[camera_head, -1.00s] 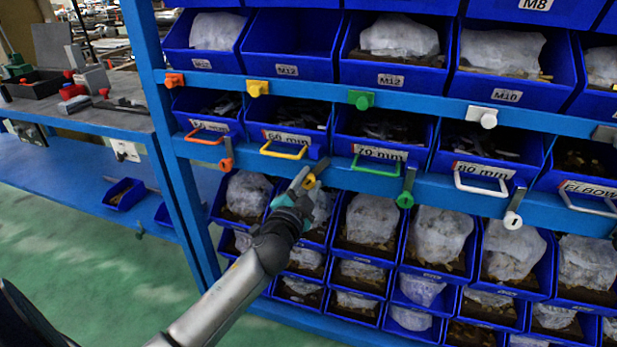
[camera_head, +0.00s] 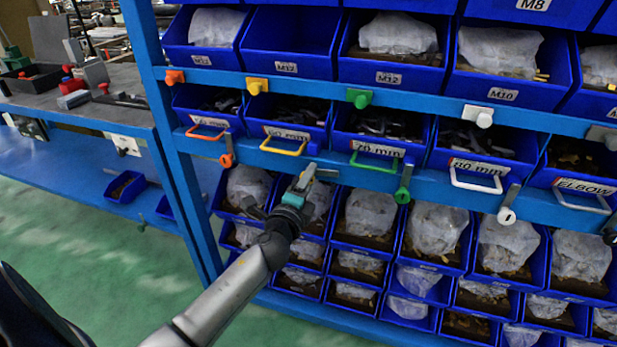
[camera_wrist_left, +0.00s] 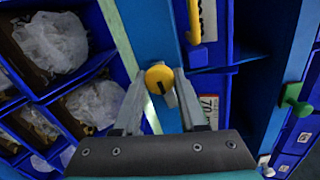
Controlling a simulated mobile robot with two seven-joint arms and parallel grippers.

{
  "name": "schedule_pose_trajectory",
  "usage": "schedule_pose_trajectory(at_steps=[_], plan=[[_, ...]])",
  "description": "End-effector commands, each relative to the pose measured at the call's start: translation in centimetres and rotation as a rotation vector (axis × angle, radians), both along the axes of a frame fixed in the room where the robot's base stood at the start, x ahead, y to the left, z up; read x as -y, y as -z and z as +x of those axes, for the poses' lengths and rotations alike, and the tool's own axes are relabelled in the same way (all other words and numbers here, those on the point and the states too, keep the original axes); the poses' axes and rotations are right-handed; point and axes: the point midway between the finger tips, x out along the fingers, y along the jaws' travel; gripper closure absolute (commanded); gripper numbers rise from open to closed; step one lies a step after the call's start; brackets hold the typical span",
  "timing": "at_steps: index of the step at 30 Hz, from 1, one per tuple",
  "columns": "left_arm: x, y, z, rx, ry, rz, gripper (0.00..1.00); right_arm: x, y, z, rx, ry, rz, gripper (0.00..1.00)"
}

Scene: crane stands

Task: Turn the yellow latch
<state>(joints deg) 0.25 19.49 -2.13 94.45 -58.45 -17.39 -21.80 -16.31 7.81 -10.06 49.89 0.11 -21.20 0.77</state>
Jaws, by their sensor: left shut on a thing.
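The yellow latch (camera_wrist_left: 159,77) shows in the left wrist view as a round yellow knob with a dark slot, mounted on the blue rack beam. In the head view it is hidden by my left gripper (camera_head: 308,178). In the left wrist view my left gripper (camera_wrist_left: 158,98) has its two fingers on either side of the latch's short metal lever, just below the knob, shut on it. How far the lever is turned is hard to tell. My right gripper is not in view.
Above the latch is a blue drawer with a yellow handle (camera_head: 284,147). An orange latch (camera_head: 226,160) is to the left, a green latch (camera_head: 402,197) and a white latch (camera_head: 506,215) to the right. Blue bins with bagged parts fill the rack below. A grey workbench (camera_head: 75,112) stands left.

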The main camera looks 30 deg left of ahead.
Motion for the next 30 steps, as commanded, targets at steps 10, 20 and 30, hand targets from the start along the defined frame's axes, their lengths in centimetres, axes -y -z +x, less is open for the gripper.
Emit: schedule_pose_trajectory(at_steps=[10,20,30], plan=[[0.01,0.08,-0.01,-0.024,0.001,0.093,1.00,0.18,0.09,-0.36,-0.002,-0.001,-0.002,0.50],[0.01,0.09,-0.01,-0.025,0.001,0.100,1.00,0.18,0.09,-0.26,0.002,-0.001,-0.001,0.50],[0.01,0.08,-0.01,-0.025,0.000,0.099,0.33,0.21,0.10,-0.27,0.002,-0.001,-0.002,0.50]])
